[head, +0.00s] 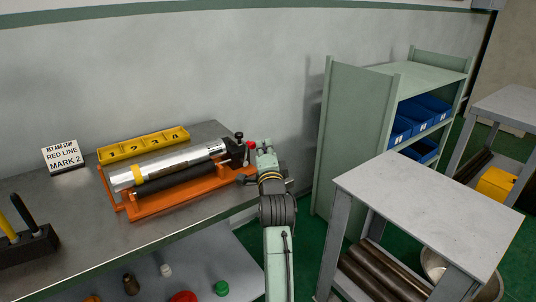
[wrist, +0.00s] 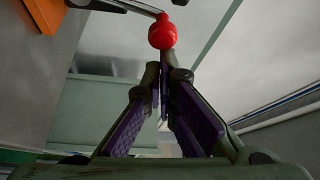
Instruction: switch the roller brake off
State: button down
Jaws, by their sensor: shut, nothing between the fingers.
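The roller stand is an orange frame (head: 180,199) on the bench at left, carrying a shiny pipe (head: 195,158) with a yellow band and a dark roller (head: 170,186). A black clamp (head: 236,150) with a knob sits at the pipe's right end. A red ball knob (head: 250,144) shows just right of the clamp. In the wrist view the red knob (wrist: 162,32) sits on a thin metal rod just beyond my fingertips. My gripper (head: 264,148) is shut and empty beside the knob; its purple-padded fingers (wrist: 164,75) meet below it. I cannot tell whether they touch it.
A green shelf (head: 355,125) with blue bins and a grey table (head: 435,195) stand right of my arm.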

jog(key=shift+s+a+r+n+t+y+b, duration=0.1)
jog(key=shift+s+a+n+t+y+b, duration=0.3)
jog(key=shift+a+n+b, duration=0.45)
jog(key=shift+s+a+r+n+t+y+b, duration=0.1)
jog(key=shift+s+a+n+t+y+b, duration=0.4)
jog(key=shift+n+b, duration=0.75)
jog(key=shift+s+a+r+n+t+y+b, duration=0.1)
jog(key=shift+s+a+n+t+y+b, duration=0.15)
jog(key=shift+s+a+n+b, duration=0.6)
jog(key=shift+w+d+n, duration=0.2)
jog(key=shift+w+n, duration=0.1)
jog(key=shift+n, duration=0.05)
jog(key=shift+r, duration=0.15)
